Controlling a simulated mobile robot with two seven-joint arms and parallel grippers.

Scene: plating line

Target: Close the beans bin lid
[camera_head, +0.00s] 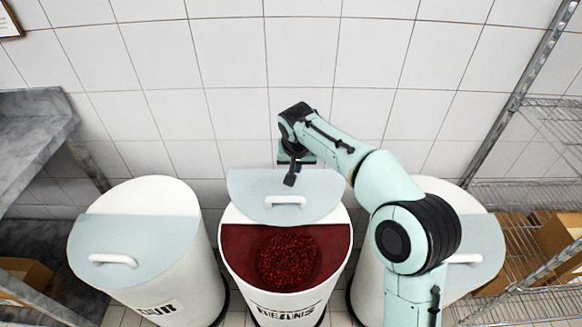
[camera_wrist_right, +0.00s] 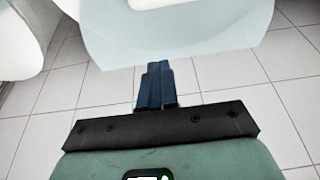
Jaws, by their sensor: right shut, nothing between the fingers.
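The beans bin (camera_head: 285,308) is the white bin in the middle, labelled BEANS. Its front opening is uncovered and shows dark red beans (camera_head: 287,262) inside. Its pale blue lid (camera_head: 245,186) is raised at the back of the opening, with a white handle (camera_head: 286,201). My right gripper (camera_head: 290,179) is at the lid's upper edge, fingers shut and empty. In the right wrist view the gripper fingers (camera_wrist_right: 156,72) point at the edge of the pale blue lid (camera_wrist_right: 190,45). I cannot tell whether they touch it. My left gripper is not in view.
A white bin (camera_head: 190,240) with its lid (camera_head: 130,235) down stands on the left. Another closed bin (camera_head: 440,190) stands on the right, partly hidden by my right arm. A tiled wall (camera_head: 230,60) is close behind. A wire rack (camera_head: 530,195) is at the right.

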